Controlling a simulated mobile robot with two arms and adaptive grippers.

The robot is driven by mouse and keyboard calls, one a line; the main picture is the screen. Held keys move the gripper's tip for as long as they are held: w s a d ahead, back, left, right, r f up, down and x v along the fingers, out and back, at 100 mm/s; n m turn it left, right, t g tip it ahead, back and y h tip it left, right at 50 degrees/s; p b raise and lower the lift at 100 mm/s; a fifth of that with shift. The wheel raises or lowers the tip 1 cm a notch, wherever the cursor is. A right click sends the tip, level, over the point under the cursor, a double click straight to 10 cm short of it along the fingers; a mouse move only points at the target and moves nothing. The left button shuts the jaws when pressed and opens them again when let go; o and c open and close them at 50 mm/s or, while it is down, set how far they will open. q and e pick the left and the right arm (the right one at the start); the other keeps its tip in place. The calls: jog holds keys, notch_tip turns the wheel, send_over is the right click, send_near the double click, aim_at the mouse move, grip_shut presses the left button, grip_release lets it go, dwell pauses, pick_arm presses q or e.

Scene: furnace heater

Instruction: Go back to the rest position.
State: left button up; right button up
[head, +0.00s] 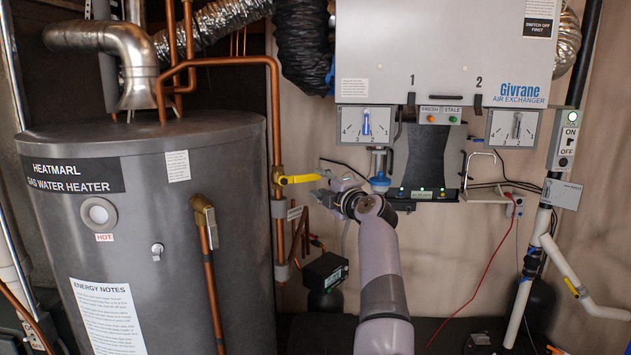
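The handle lies about level. The fingers are small and partly hidden by the wrist, so I cannot tell whether they are open or touch the handle.
A grey water heater (220,180) fills the left. A white air exchanger (440,60) hangs on the wall above my gripper. A black meter (325,271) sits left of my forearm. A red cable (472,290) and white pipes (542,250) are at the right.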

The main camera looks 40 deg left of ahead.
pick_arm(q)
jog(key=shift+v, duration=1.1)
jog(key=shift+a, duration=0.1)
